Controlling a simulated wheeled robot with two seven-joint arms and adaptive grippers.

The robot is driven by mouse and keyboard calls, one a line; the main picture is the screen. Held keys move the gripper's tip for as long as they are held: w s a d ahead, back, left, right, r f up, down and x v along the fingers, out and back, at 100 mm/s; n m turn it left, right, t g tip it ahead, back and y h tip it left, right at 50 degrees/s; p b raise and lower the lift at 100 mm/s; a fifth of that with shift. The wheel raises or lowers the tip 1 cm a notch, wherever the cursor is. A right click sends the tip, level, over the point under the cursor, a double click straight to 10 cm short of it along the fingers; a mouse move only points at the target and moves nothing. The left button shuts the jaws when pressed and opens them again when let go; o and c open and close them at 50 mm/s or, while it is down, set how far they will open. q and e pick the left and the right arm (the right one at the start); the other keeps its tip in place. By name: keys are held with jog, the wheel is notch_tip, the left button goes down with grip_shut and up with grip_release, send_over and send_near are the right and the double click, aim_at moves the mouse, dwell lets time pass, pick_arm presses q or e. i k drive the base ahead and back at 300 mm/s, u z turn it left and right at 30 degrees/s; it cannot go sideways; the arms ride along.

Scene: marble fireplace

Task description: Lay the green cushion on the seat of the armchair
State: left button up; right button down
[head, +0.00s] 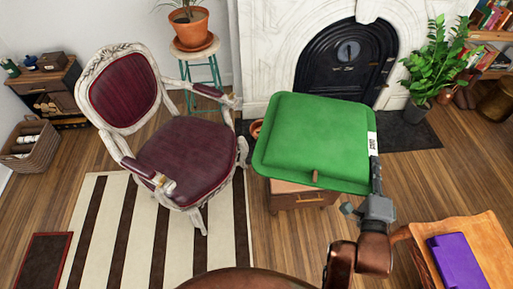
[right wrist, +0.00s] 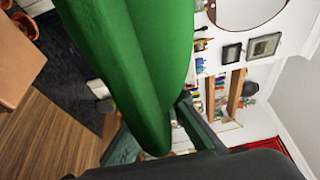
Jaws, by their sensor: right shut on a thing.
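The green cushion (head: 312,135) is held up in the air, in front of the fireplace and above a small wooden stool-like piece. My right gripper (head: 375,180) is shut on its right edge, near a white tag. In the right wrist view the cushion (right wrist: 130,60) fills the middle, between the fingers (right wrist: 155,140). The armchair (head: 165,140) stands to the left, with a pale carved frame and dark red upholstery. Its seat (head: 190,155) is bare. The cushion is apart from the chair, to its right. My left gripper is not in view.
The small wooden piece (head: 300,196) is partly hidden under the cushion. A striped rug (head: 140,235) lies under the chair. A potted plant on a green stool (head: 205,75) stands behind the chair. A wooden table with a purple item (head: 458,262) is at the lower right.

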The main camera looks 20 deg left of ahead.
aim_at(190, 152)
jog(key=k, duration=0.85)
jog(key=u, duration=0.95)
jog(key=i, duration=1.05)
jog(key=z, duration=0.05)
